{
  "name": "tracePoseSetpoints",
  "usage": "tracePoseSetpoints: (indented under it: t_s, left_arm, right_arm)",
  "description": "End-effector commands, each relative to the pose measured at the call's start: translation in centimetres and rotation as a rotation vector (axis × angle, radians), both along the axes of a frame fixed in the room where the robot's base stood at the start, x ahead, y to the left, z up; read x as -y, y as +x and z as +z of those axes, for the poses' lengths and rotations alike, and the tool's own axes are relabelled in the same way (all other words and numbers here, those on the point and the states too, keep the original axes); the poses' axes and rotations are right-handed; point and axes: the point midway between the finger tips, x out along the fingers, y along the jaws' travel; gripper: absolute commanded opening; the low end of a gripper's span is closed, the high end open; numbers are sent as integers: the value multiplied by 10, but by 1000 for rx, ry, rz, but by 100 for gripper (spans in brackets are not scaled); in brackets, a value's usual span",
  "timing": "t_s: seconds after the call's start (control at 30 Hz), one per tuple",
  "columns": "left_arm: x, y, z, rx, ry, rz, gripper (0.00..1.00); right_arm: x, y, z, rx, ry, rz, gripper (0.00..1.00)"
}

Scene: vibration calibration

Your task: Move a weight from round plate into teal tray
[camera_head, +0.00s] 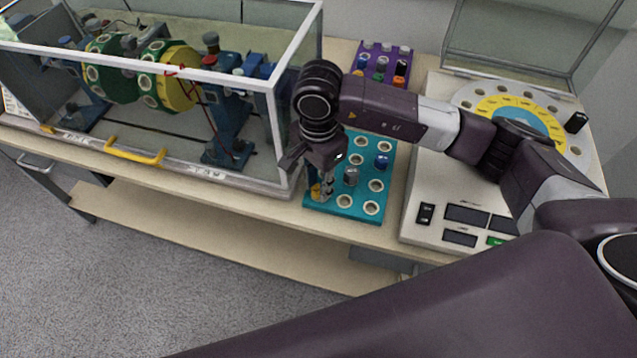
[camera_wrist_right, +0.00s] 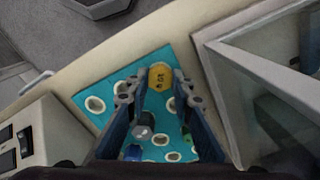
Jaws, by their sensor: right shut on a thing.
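The teal tray (camera_head: 338,209) lies on the bench with several white-ringed holes. It also shows in the wrist view (camera_wrist_right: 100,120). A grey weight (camera_head: 351,176) and a blue weight (camera_head: 381,161) stand in it. My right gripper (camera_head: 321,190) is low over the tray's front left corner, with a yellow weight (camera_head: 315,191) at its fingertips. In the wrist view this yellow weight (camera_wrist_right: 160,76) shows between the fingers; whether it is seated in a hole is unclear. The round plate (camera_head: 481,94) is on the white machine at right and bears a black weight (camera_head: 576,122). My left gripper is out of view.
A glass-walled case (camera_head: 290,110) with a white frame stands close left of the tray. A purple rack (camera_head: 372,50) with several weights is behind it. The white machine (camera_head: 425,190) is right of the tray. My right arm crosses above the tray and machine.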

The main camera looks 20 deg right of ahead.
Motion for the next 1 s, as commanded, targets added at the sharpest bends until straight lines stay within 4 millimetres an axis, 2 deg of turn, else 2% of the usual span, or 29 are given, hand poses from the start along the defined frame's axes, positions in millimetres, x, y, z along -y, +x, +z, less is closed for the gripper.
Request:
tracePoseSetpoints:
  t_s: [0.33,0.37,0.53,0.83,1.0]
  left_arm:
    - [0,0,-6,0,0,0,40]
    - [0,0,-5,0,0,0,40]
    - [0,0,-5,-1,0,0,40]
    - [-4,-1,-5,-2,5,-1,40]
    - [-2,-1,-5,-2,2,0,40]
  right_arm:
    - [0,0,-5,0,0,0,13]
    - [0,0,-4,0,0,0,25]
    - [0,0,-4,0,0,0,42]
    - [0,0,-2,1,0,0,42]
    - [0,1,18,4,1,1,42]
